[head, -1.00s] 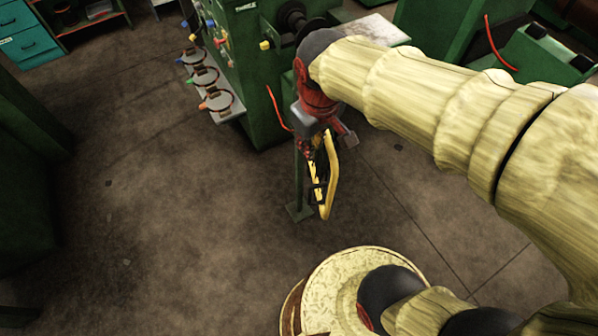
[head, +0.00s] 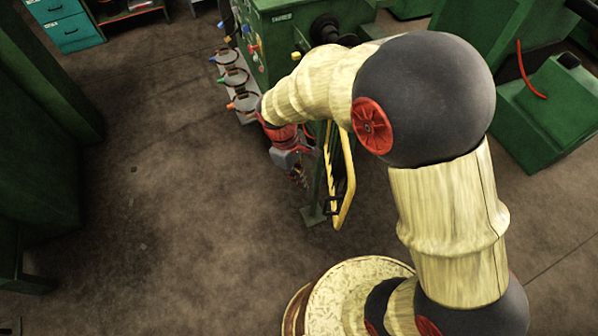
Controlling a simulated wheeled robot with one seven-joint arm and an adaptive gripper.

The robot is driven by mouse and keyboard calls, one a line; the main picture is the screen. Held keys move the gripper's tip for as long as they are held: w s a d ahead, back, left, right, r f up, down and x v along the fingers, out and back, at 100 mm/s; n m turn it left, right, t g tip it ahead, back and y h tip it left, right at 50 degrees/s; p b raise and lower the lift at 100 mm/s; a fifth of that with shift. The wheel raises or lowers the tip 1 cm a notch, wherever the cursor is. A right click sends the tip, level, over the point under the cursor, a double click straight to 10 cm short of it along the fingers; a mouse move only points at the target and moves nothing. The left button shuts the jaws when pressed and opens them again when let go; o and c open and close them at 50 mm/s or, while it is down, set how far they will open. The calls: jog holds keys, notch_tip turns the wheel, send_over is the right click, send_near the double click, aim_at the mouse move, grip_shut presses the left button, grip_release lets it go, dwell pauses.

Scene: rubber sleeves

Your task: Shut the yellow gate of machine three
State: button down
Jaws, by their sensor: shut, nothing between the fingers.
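Machine three (head: 268,38) is the green machine at the upper middle of the head view, with a name plate on its top edge. Its yellow gate (head: 347,190) is a narrow yellow frame seen nearly edge-on, standing out from a green post (head: 316,192) in front of the machine. A dark fitting shows on the gate's near end. My arm covers the gate's upper part. My gripper (head: 299,180) is shut and empty, to the left of the post and gate. A gap shows between it and the gate's yellow frame.
A green cabinet (head: 40,150) stands at the left and another green machine (head: 545,110) at the right.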

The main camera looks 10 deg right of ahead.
jog(key=s+d+f, duration=0.3)
jog(key=shift+d+f, duration=0.35)
jog(key=shift+d, duration=0.05)
jog(key=shift+d, duration=0.1)
